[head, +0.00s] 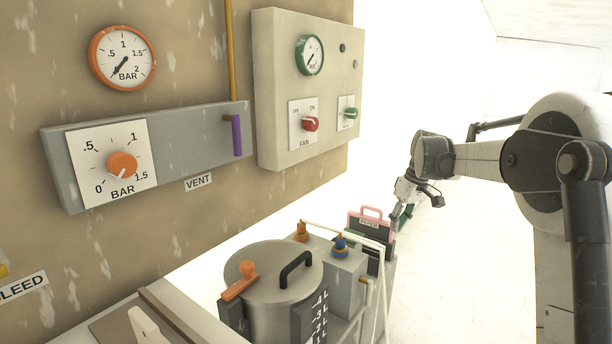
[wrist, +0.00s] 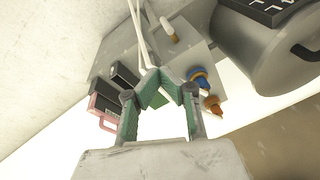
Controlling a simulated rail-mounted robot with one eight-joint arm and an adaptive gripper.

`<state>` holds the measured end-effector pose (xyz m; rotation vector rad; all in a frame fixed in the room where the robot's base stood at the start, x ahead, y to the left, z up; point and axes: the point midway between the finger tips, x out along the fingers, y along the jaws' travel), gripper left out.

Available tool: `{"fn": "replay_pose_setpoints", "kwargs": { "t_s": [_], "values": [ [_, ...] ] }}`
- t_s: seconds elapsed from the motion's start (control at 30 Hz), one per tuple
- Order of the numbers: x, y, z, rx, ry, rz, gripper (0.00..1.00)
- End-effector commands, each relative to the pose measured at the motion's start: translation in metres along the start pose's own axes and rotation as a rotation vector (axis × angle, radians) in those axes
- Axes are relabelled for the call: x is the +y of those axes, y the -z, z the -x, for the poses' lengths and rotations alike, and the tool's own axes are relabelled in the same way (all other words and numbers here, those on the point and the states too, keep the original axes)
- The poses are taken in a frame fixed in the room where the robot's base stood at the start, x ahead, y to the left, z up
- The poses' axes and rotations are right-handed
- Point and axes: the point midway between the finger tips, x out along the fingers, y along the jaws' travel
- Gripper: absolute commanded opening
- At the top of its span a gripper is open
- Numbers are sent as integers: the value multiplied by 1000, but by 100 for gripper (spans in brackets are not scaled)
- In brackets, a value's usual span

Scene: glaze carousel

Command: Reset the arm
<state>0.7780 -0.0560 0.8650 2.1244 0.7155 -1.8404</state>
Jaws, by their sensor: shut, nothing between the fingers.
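My gripper (head: 398,216) hangs at the end of my arm at the right of the head view, beside the pink-handled dark box (head: 369,223). In the wrist view my gripper (wrist: 161,80) has its green-padded fingers drawn together at the tips, with nothing seen between them. The pink handle (wrist: 100,112) lies left of the fingers there, and a grey box with a blue knob (wrist: 197,76) and an orange knob (wrist: 213,104) lies to the right. Whether the fingers touch anything is hard to tell.
A lidded metal pot (head: 272,290) with a black handle stands left of the grey box (head: 340,272). A white tube frame (head: 345,234) rises close to my gripper. The wall carries a control panel (head: 305,95) and gauges. The floor at the right looks clear.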

Motion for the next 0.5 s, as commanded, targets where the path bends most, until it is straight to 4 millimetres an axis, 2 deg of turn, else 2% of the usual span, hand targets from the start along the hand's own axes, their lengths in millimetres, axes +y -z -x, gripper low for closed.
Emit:
{"fn": "replay_pose_setpoints", "kwargs": {
  "t_s": [0.2,0.5],
  "values": [
    [-42,-31,37,40,-62,-65,0],
    [-98,-82,71,108,-140,-153,0]
  ]
}}
